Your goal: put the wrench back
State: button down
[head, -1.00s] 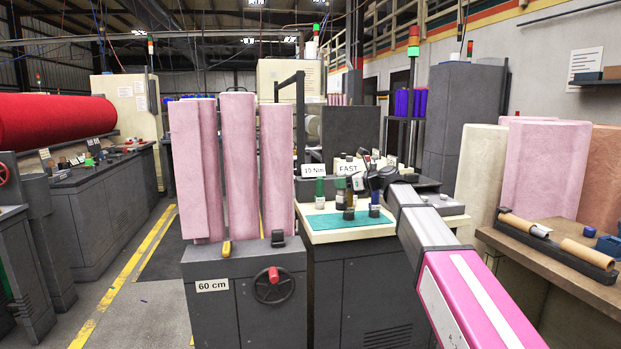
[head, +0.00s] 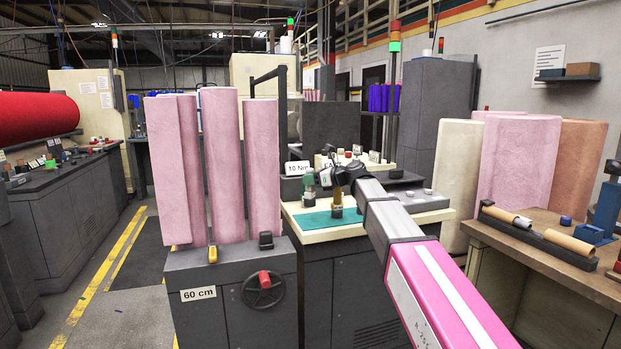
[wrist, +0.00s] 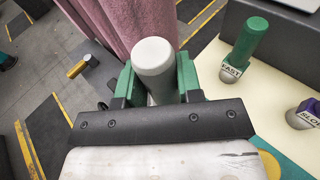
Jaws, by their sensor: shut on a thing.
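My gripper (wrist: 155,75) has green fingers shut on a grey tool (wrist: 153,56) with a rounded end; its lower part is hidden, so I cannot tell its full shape. In the head view my gripper (head: 343,178) is small and dark, above the cream bench top (head: 297,233) with its teal mat (head: 313,220). A "10 Nm" sign (head: 298,168) stands to its left at the back. In the wrist view a green-handled tool marked FAST (wrist: 250,50) and a purple one marked SLOW (wrist: 303,113) stand to the right, apart from my gripper.
Tall pink rolls (head: 222,165) stand on a grey cabinet (head: 230,290) marked 60 cm, close left of my gripper. A brown workbench (head: 540,258) is at the right. Floor at the left is clear.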

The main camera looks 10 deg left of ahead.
aim_at(314, 194)
jog(key=shift+f, duration=2.55)
jog(key=shift+f, duration=0.45)
jog(key=c, duration=0.7)
grip_release()
jog(key=v, duration=1.1)
jog(key=shift+f, duration=0.1)
